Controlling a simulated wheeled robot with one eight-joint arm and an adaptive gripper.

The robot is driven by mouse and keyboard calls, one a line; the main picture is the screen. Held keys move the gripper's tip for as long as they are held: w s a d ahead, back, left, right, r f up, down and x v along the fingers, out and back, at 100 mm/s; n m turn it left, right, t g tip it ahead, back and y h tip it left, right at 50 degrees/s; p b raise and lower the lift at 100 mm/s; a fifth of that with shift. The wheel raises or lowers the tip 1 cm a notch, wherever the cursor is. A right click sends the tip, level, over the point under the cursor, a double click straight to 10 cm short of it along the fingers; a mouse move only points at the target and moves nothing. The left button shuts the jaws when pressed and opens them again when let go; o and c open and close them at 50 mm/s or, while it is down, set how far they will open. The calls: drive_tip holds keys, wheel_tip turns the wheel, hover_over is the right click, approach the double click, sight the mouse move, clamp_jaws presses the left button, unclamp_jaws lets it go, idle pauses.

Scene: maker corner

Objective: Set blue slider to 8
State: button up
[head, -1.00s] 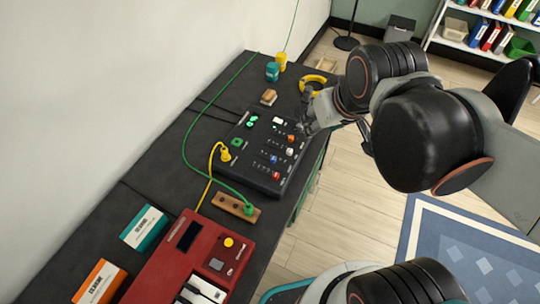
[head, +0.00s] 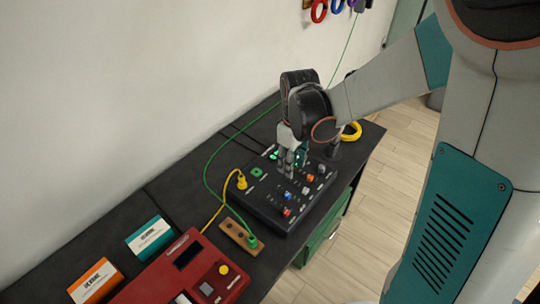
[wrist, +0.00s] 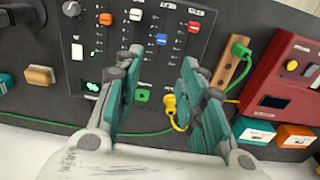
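The black control panel (head: 262,207) lies on the dark bench with coloured sliders on its top. The blue slider knob (head: 288,195) sits between the white one and the red one. In the wrist view the blue knob (wrist: 161,39) stands beside a column of small scale marks, too small to read. My gripper (head: 290,174) is over the panel, pointing down. In the wrist view its fingers (wrist: 162,60) are spread with nothing between them, and the blue knob shows just beyond the gap between the tips. I cannot tell how high the tips are.
Neighbouring knobs are orange (wrist: 105,18), white (wrist: 135,14) and red (wrist: 194,26). A yellow plug (head: 241,181) and yellow and green cables lie near the panel's left side.

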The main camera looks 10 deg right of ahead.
sight(288, 194)
drive_tip(key=f+b, duration=0.2)
drive_tip(key=f, duration=0.5)
drive_tip(key=f+b, duration=0.3)
drive_tip(key=f, duration=0.5)
drive_tip(key=shift+w+a, duration=0.15)
drive_tip(key=shift+w, duration=0.05)
clamp_jaws()
